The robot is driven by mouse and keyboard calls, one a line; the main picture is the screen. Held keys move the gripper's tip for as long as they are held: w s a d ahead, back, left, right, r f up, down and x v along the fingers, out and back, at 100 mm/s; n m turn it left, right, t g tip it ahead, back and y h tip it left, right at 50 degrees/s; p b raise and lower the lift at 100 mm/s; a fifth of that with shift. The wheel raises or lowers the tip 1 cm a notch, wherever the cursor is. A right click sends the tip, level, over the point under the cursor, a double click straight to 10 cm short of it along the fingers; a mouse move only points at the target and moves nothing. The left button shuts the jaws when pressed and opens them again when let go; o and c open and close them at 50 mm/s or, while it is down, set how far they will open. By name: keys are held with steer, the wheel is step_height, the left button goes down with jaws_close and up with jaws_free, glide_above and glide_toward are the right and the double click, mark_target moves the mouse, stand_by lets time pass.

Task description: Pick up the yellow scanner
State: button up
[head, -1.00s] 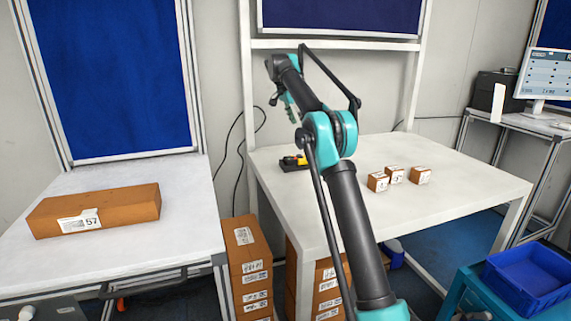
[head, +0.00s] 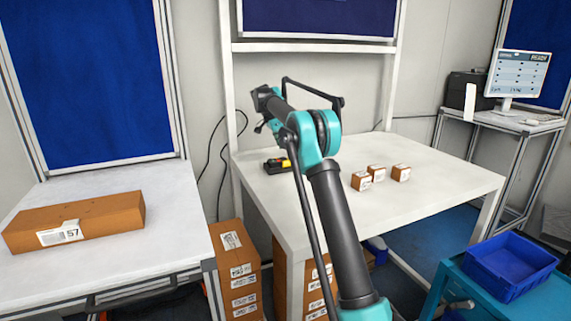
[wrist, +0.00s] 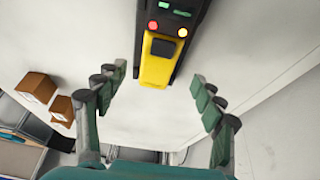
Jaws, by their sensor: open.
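The yellow scanner (head: 276,165) lies on the white table (head: 425,177), near its left end, in the head view. In the wrist view the yellow and black scanner (wrist: 159,62) is at top centre, with a red and a yellow light on it. My gripper (wrist: 162,84) is open, with one finger on each side of the scanner's yellow end and clear gaps on both sides. It touches nothing that I can see.
Small brown boxes (head: 376,173) stand on the table right of the scanner. A long brown box (head: 75,222) lies on the left table. Stacked cartons (head: 238,272) stand between the tables. A blue bin (head: 505,268) is at lower right. A monitor (head: 517,75) stands at the back right.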

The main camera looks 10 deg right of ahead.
mark_target(286, 162)
steer(key=shift+x, duration=2.95)
steer(key=shift+d, duration=0.1)
steer(key=c, duration=1.4)
